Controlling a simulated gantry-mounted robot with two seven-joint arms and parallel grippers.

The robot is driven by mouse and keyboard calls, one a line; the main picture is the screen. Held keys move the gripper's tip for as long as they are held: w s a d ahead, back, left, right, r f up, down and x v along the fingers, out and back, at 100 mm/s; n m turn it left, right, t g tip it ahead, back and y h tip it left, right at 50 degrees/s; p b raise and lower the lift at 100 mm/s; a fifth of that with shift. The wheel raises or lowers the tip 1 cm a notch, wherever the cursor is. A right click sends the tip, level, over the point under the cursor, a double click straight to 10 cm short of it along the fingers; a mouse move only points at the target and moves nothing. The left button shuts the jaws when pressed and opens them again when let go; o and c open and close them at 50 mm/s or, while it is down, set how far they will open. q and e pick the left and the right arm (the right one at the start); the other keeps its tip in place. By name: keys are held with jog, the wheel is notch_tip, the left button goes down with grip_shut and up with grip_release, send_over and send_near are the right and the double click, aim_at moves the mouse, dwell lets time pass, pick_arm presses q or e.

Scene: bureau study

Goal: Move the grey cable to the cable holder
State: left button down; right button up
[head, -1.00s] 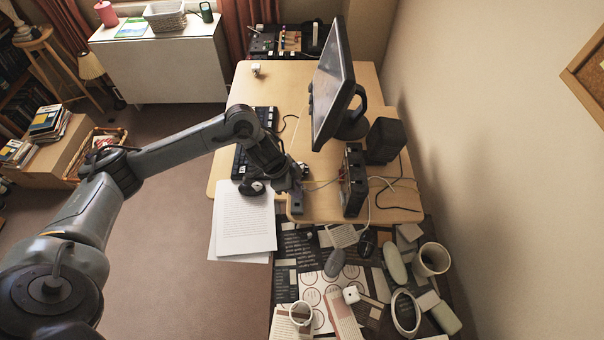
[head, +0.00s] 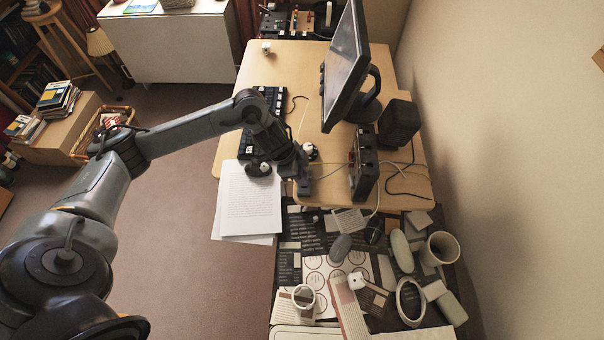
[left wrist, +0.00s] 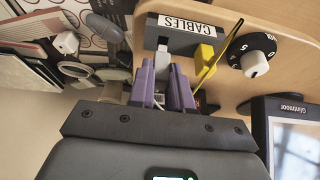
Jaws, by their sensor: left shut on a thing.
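The cable holder (left wrist: 185,38) is a dark block with a white CABLES label, fixed at the wooden desk's edge. My left gripper (left wrist: 165,88) has purple fingers and is shut on the grey cable (left wrist: 161,72). The grey end points at the holder's left part, at or very near its face; I cannot tell whether it is seated. A yellow cable (left wrist: 204,58) sits at the holder's right part. In the head view my left gripper (head: 304,186) is at the desk's front edge and hides most of the holder. My right gripper is not in view.
A black knob (left wrist: 252,55) is right of the holder. A black box (head: 364,165), a monitor (head: 345,75) and a keyboard (head: 262,122) stand on the desk. Papers (head: 250,198) lie left of the gripper. A cluttered lower surface holds a mug (head: 440,248).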

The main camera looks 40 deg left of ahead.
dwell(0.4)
pick_arm(q)
jog(key=shift+f, duration=0.4)
jog(key=shift+f, duration=0.85)
dwell(1.4)
jog(key=c, duration=1)
grip_release()
jog(key=shift+o, duration=0.2)
